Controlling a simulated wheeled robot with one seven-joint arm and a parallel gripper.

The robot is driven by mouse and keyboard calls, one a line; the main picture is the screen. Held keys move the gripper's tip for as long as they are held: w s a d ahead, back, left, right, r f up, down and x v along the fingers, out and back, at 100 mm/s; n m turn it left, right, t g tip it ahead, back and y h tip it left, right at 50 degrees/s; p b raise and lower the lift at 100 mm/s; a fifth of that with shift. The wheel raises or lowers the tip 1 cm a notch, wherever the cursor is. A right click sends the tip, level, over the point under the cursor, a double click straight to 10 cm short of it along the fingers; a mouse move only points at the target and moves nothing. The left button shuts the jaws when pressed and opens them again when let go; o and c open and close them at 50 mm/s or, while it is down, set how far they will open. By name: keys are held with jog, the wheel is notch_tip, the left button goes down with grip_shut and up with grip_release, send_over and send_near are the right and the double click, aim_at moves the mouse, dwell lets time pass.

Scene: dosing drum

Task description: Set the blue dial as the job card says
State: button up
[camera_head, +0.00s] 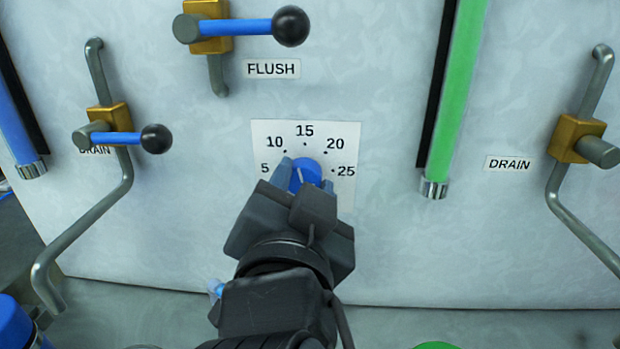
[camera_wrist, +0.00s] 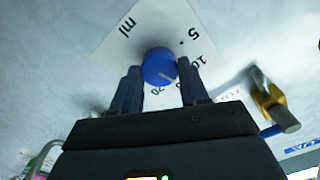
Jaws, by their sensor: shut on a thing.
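The blue dial (camera_head: 306,172) sits on a white scale plate (camera_head: 262,135) marked 5, 10, 15, 20 and 25. My gripper (camera_head: 306,178) reaches it from below, with one finger on each side, shut on it. In the wrist view the dial (camera_wrist: 158,66) sits between the fingertips (camera_wrist: 160,80). I cannot read the exact setting. "ml" shows on the plate (camera_wrist: 128,27) in the wrist view. No job card is readable in either view.
A blue-handled valve (camera_head: 240,27) stands above the FLUSH label (camera_head: 272,69). Another blue-handled valve (camera_head: 125,138) is at the left, by a DRAIN label. A green tube (camera_head: 456,95) and a brass valve (camera_head: 577,138) are at the right. The panel around the dial plate is clear.

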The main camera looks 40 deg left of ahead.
jog(key=n+p, duration=0.2)
jog(key=n, duration=0.2)
jog(key=shift+r+n, duration=0.1)
jog(key=shift+n, duration=0.2)
jog(key=n+p, duration=0.2)
jog(key=n, duration=0.1)
jog(key=shift+n, duration=0.4)
jog(key=n+p, duration=0.2)
jog(key=n, duration=0.2)
jog(key=shift+a+n+p, duration=0.1)
jog(key=shift+n+p, duration=0.8)
jog(key=shift+n, duration=0.5)
jog(key=o, duration=1.1)
jog(key=shift+c, duration=0.2)
